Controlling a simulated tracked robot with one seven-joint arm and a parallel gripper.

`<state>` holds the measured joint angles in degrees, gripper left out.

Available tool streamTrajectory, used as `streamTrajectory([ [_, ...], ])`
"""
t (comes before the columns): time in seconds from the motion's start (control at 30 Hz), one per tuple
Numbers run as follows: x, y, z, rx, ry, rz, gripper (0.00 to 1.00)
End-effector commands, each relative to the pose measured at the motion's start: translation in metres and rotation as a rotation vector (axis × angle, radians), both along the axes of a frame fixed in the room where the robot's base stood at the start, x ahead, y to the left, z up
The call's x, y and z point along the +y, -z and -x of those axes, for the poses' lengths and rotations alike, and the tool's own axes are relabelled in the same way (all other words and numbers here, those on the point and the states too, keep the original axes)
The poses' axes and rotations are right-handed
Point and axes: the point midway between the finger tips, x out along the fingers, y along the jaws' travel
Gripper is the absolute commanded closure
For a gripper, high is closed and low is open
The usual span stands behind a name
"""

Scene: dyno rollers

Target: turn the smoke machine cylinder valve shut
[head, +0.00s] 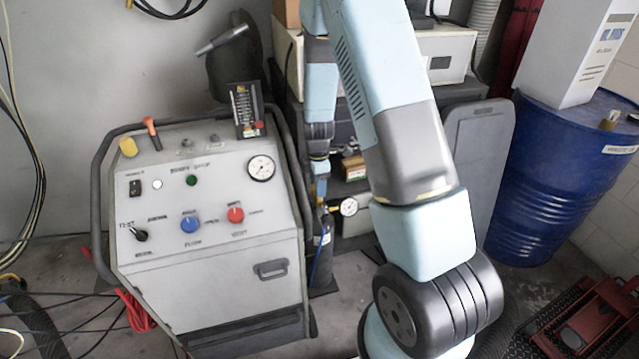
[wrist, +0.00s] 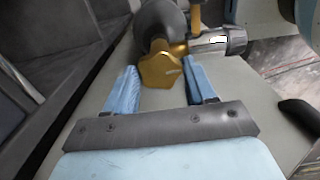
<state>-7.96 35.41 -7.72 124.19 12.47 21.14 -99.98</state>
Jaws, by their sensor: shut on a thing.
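The smoke machine (head: 205,262) is a grey wheeled cabinet with a sloped control panel at the left of the head view. A small dark cylinder (head: 324,243) stands beside its right side, with a round white gauge (head: 348,206) near its top. My gripper (head: 320,192) reaches down behind my arm to the cylinder's top; its fingertips are too small to make out there. In the wrist view my gripper (wrist: 158,73) has its two blue fingers on either side of a brass, many-sided valve piece (wrist: 160,70) and is shut on it. The valve's turn position cannot be told.
A blue drum (head: 545,185) with a white box (head: 575,50) on top stands at the right. Cables (head: 35,310) lie on the floor at the left. A red and black frame (head: 595,325) lies at the lower right. Shelved boxes (head: 445,55) stand behind my arm.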

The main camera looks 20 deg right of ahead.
Motion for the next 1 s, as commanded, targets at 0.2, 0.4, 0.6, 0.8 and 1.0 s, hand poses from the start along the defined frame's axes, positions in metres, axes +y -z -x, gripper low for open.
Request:
streamTrajectory([
  [0.2, -0.0046, -0.0004, -0.0009, -0.002, 0.002, 0.0, 0.76],
  [0.4, -0.0008, -0.0005, -0.0012, -0.003, 0.03, 0.0, 0.76],
  [0.6, 0.0008, -0.0007, -0.0015, -0.004, 0.124, -0.001, 0.76],
  [0.8, 0.0015, -0.0009, -0.0017, -0.004, 0.287, -0.002, 0.76],
  [1.0, 0.002, -0.0009, -0.0018, -0.004, 0.476, -0.002, 0.76],
])
